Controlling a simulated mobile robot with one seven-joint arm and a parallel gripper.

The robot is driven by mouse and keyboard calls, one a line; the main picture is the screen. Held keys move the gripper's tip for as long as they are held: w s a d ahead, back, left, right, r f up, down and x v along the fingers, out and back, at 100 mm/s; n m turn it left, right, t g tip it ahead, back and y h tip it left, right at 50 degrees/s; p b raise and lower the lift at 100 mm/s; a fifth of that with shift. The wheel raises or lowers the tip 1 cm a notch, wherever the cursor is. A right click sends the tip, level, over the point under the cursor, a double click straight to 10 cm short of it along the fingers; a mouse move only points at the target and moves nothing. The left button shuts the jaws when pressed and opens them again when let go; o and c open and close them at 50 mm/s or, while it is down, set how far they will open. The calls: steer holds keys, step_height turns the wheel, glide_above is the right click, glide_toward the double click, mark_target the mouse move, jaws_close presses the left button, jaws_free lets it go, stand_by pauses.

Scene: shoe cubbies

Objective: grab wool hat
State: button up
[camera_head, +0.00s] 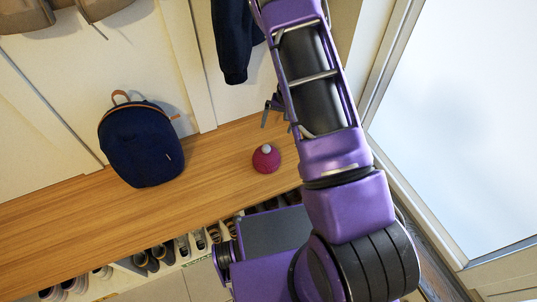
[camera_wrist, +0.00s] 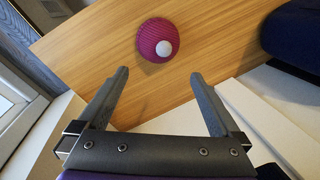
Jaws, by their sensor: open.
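The wool hat (camera_head: 266,159) is a small magenta knitted dome with a pale pompom. It sits on the wooden bench top, right of the backpack, in the head view. In the wrist view the hat (camera_wrist: 168,40) lies beyond the fingertips, near the top middle, with its pompom facing the camera. My gripper (camera_wrist: 160,82) is open and empty, its two dark fingers spread apart and not touching the hat. In the head view my gripper (camera_head: 268,113) is partly hidden behind my purple arm, above the hat.
A navy backpack (camera_head: 142,142) stands on the wooden bench (camera_head: 60,225) at left. Shoes (camera_head: 150,258) fill cubbies below the bench. A dark garment (camera_head: 234,45) hangs on the wall near my arm. A bright door panel (camera_head: 460,120) is at right. Bench surface around the hat is clear.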

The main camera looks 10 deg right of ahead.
mark_target(269, 148)
steer(key=a+f, duration=0.1)
steer(key=f, duration=0.4)
steer(key=a+f+b, duration=0.1)
steer(key=f, duration=0.9)
steer(key=shift+w+a, duration=0.35)
steer(key=shift+a, duration=0.05)
steer(key=c, duration=1.6)
